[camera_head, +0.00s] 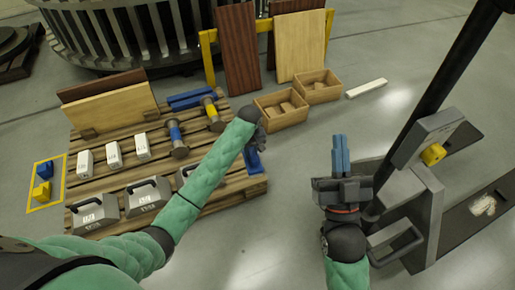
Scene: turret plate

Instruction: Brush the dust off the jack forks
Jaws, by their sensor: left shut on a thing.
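The grey jack (418,195) stands at the right, with a yellow knob and a tall black pole. A dark fork (462,232) extends from it at the lower right, and a pale dust patch (483,206) lies on it. The other fork is mostly hidden. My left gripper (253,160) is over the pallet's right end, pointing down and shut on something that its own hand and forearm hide. I cannot make out a brush. My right gripper (341,155) is left of the jack, its blue fingers close together with nothing visible between them.
A wooden pallet (232,190) holds grey weights, white blocks and hammers with blue and yellow parts. Two wooden crates (281,110) stand behind it, near boards on a yellow rack. A white bar (367,88) lies on the floor. The floor between pallet and jack is clear.

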